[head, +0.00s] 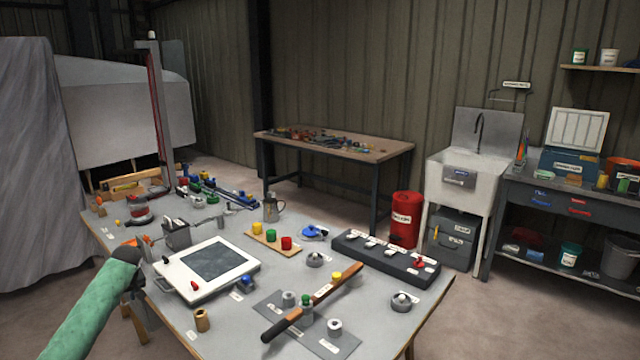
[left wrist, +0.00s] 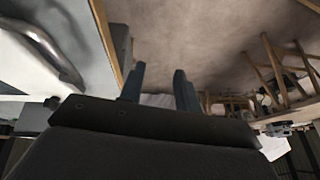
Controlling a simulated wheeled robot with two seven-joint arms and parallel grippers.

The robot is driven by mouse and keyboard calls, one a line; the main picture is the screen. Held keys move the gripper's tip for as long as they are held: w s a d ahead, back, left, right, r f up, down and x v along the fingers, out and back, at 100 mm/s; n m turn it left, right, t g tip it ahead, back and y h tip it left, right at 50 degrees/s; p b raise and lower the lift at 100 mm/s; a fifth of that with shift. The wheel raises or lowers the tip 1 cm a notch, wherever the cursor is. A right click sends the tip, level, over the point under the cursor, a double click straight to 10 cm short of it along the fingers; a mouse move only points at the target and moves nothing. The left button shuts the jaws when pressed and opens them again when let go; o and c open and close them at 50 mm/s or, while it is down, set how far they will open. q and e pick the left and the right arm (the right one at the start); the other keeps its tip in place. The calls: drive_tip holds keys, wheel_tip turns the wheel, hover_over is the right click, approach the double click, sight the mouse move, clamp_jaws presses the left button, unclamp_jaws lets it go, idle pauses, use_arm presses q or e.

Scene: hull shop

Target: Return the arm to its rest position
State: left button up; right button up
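My left arm (head: 92,305), in a green sleeve, reaches in from the lower left over the left edge of the workbench (head: 215,335). Its dark left gripper (head: 134,262) is beside the white framed panel, at the bench's left edge; the fingers are hard to make out there. In the left wrist view the two fingers of the left gripper (left wrist: 159,82) stand apart with nothing seen between them, so it is open and empty. Floor shows beyond the fingertips. My right arm and gripper are not in view.
Near the left gripper are the white panel (head: 175,272) and a grey metal box (head: 178,236). A brown-handled tool (head: 325,295), a black block (head: 375,258) and a board with coloured pegs (head: 262,238) lie farther right. Open floor (head: 35,325) is left of the bench.

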use_arm(q)
drive_tip(key=s+d+f+m, duration=0.3)
drive_tip(key=s+f, duration=0.9)
drive_tip(key=f, duration=0.1)
drive_tip(key=s+d+f+m, duration=0.4)
drive_tip(key=s+f, duration=0.8)
drive_tip(key=f, duration=0.1)
drive_tip(key=s+d+f+m, duration=0.2)
drive_tip(key=s+d+f, duration=0.15)
drive_tip(key=s, duration=0.75)
drive_tip(key=s+d+f+m, duration=0.2)
drive_tip(key=s+f+m, duration=0.15)
drive_tip(key=s, duration=0.75)
drive_tip(key=s+d+f+m, duration=0.25)
drive_tip(key=s+f, duration=0.25)
drive_tip(key=s, duration=0.7)
drive_tip(key=s+d+f+n+h, duration=0.1)
drive_tip(key=d+f+n+h, duration=0.1)
drive_tip(key=d, duration=1.4)
drive_tip(key=s+d+f+n+g+h, duration=0.1)
drive_tip(key=d+n+h, duration=0.1)
drive_tip(key=d, duration=1.4)
drive_tip(key=shift+s+f+h, duration=0.35)
drive_tip(key=shift+h, duration=0.35)
drive_tip(key=shift+w, duration=0.1)
